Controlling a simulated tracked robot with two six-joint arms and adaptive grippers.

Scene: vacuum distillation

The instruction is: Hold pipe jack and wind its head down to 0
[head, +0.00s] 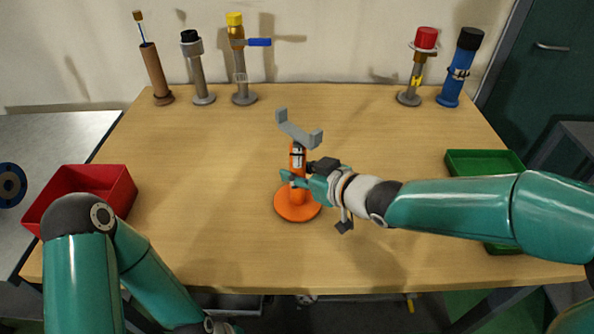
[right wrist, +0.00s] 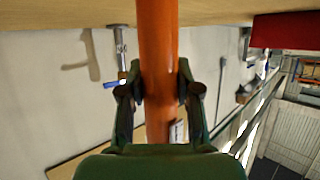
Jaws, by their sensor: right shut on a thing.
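The pipe jack stands upright near the middle of the table. It has an orange round base (head: 297,205), an orange column (head: 297,158) and a grey forked head (head: 298,130) on top. My right gripper (head: 290,180) reaches in from the right and is shut on the column below the head. In the right wrist view the orange column (right wrist: 158,60) runs between the two fingers of my right gripper (right wrist: 160,88), which touch it from both sides. My left arm shows at the lower left of the head view; its gripper is out of the picture. The scale reading on the jack is too small to read.
A red bin (head: 85,190) is at the left edge of the wooden table (head: 210,190), and a green tray (head: 485,162) is at the right, partly behind my right arm. Several upright devices, including a blue one (head: 457,75), line the back edge. The table around the jack is clear.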

